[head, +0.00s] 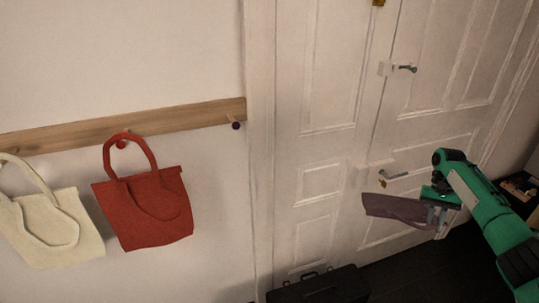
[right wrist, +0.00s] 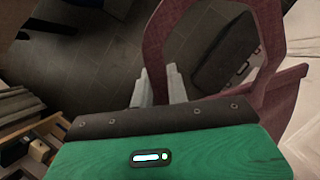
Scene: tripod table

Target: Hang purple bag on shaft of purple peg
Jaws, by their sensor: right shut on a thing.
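The purple bag (head: 392,207) hangs tilted from my right gripper (head: 437,214), in front of the white door at the right of the head view. In the right wrist view the gripper fingers (right wrist: 159,86) are shut on one side of the bag's handle loop (right wrist: 155,45), and part of the bag body (right wrist: 283,92) shows at the right. The purple peg (head: 236,126) sticks out near the right end of the wooden rail, bare, well to the left of the gripper and higher in the picture. My left gripper is out of view.
A red bag (head: 148,210) hangs from a red peg on the rail (head: 70,133), left of the purple peg. A cream bag (head: 75,222) hangs farther left. Door handles (head: 397,175) stick out near the held bag. A black case (head: 320,287) stands on the floor.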

